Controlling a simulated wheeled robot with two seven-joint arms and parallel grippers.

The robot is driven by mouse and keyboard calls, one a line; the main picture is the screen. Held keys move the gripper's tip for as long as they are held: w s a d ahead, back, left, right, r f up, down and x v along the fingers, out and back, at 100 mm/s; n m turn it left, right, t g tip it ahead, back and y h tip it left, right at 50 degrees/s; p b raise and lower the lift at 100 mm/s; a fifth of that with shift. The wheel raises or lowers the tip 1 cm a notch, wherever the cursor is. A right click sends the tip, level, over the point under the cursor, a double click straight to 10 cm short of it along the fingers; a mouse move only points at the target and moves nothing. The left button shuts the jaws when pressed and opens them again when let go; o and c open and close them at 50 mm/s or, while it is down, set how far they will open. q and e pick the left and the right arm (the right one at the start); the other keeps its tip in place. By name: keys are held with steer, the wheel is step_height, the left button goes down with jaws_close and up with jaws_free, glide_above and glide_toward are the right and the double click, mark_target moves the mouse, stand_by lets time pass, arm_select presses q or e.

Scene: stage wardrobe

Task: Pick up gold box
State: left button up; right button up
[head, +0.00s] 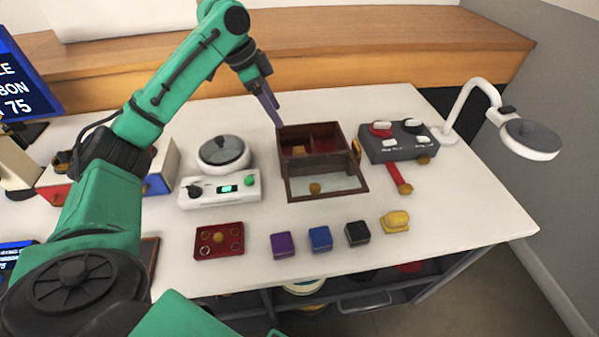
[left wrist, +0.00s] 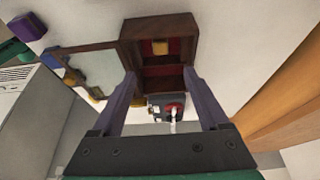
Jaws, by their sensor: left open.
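A small gold box (head: 299,151) lies in the left compartment of an open, red-lined wooden case (head: 335,126). In the left wrist view the gold box (left wrist: 160,47) sits against the lining inside the case (left wrist: 160,25). The case's glass lid (head: 335,184) is folded down toward the front, with a gold knob on it. My left gripper (head: 273,112) is open and empty, above and beside the back left corner of the case. Its fingers (left wrist: 159,72) frame the case in the wrist view, apart from the gold box. My right gripper is out of view.
A scale (head: 220,188) stands left of the case, and a grey control box (head: 397,147) with a red-handled tool (head: 398,177) stands right. A red tray (head: 219,240), purple, blue and black boxes, and a yellow piece (head: 396,222) line the front. A lamp (head: 531,139) overhangs the right.

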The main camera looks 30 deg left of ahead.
mark_target(301, 149)
arm_select(q)
steer(key=x, duration=1.4)
steer(key=shift+w+d+b, duration=0.25)
steer(key=shift+b, duration=0.05)
jaws_close()
